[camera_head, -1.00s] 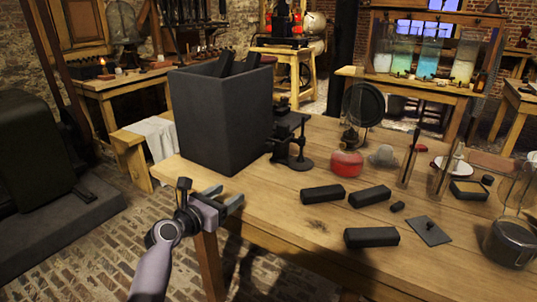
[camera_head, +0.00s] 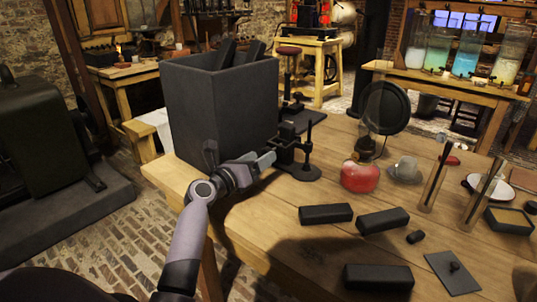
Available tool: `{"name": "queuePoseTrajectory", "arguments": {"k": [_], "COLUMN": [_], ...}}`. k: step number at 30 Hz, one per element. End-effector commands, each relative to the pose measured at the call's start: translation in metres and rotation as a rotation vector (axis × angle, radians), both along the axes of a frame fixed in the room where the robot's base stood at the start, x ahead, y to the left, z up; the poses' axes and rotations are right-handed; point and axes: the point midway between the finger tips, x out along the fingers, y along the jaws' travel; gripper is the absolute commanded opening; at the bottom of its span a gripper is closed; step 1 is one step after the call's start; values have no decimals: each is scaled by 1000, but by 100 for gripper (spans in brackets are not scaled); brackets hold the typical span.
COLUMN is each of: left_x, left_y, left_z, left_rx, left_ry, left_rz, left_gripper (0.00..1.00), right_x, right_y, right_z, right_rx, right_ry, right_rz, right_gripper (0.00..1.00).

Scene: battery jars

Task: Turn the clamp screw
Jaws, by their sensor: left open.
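A small black clamp (camera_head: 299,155) stands on the wooden table just right of the big dark box. It has a round base and a thin upright screw rod (camera_head: 308,146); finer detail is too dark to make out. My left gripper (camera_head: 268,160) reaches in from the lower left, in front of the box. It is open, with its fingertips close to the left side of the clamp. I cannot tell whether they touch it. Nothing shows held in it. My right gripper is not in view.
The tall dark box (camera_head: 218,112) holds dark plates and stands left of the clamp. Several black blocks (camera_head: 326,214) lie nearer on the table (camera_head: 270,222).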

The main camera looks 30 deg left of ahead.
Motion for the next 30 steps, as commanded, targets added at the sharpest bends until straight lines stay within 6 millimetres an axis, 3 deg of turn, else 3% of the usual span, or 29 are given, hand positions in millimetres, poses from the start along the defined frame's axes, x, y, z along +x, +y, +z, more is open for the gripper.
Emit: {"name": "queuePoseTrajectory", "arguments": {"k": [9, 20, 25, 26, 30], "left_x": [34, 38, 38, 38, 38], "left_y": [-2, -3, -3, -3, -3], "left_z": [-1, 0, 0, 0, 0], "left_rx": [1, 2, 2, 2, 4], "left_ry": [0, 0, 0, 0, 0], "left_rz": [1, 1, 1, 1, 1], "left_gripper": [62, 62, 10, 6, 6], "right_x": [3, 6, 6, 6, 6], "right_y": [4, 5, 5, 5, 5], "right_z": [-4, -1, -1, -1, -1], "right_rx": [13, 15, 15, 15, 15], "right_ry": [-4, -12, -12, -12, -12], "right_rz": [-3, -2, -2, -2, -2], "right_gripper": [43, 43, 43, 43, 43]}}
